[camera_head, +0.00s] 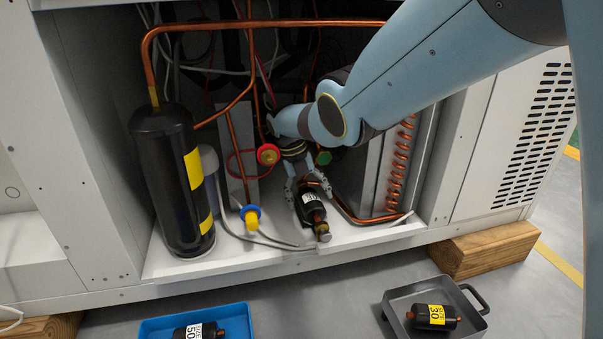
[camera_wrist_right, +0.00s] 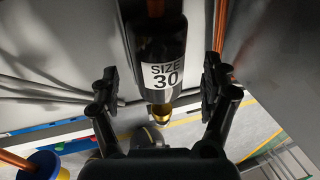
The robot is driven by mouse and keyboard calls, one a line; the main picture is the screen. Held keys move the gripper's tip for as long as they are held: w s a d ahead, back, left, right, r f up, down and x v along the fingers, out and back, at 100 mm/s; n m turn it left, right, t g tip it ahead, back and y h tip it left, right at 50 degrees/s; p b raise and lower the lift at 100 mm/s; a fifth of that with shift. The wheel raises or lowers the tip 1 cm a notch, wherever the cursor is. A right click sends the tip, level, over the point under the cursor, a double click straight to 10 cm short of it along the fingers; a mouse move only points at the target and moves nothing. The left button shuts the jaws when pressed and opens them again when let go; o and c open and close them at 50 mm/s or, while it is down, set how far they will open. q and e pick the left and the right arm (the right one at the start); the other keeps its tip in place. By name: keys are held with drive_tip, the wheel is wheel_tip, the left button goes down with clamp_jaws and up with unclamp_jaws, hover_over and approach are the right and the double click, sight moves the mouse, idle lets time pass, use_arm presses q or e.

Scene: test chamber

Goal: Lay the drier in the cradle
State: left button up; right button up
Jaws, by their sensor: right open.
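A black drier (camera_head: 312,208) with a white label and brass end sits low inside the open cabinet, tilted in the head view. In the right wrist view the drier (camera_wrist_right: 160,45) reads "SIZE 30". My right gripper (camera_head: 309,187) is open, with one finger on each side of the drier. In the right wrist view the fingers (camera_wrist_right: 160,82) stand apart from the drier, with gaps on both sides. I cannot make out a cradle; whatever supports the drier is hidden behind it and the gripper. My left gripper is not in view.
A grey tray (camera_head: 394,302) holds a drier with a yellow "30" label (camera_head: 433,316). A blue tray (camera_head: 238,316) holds a "50" drier (camera_head: 201,331). A tall black cylinder (camera_head: 165,190), copper pipes, red (camera_head: 267,154) and blue-yellow (camera_head: 251,216) caps, and a coil (camera_head: 399,160) crowd the cabinet.

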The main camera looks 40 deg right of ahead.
drive_tip(key=v, duration=1)
drive_tip(key=shift+r, duration=0.4)
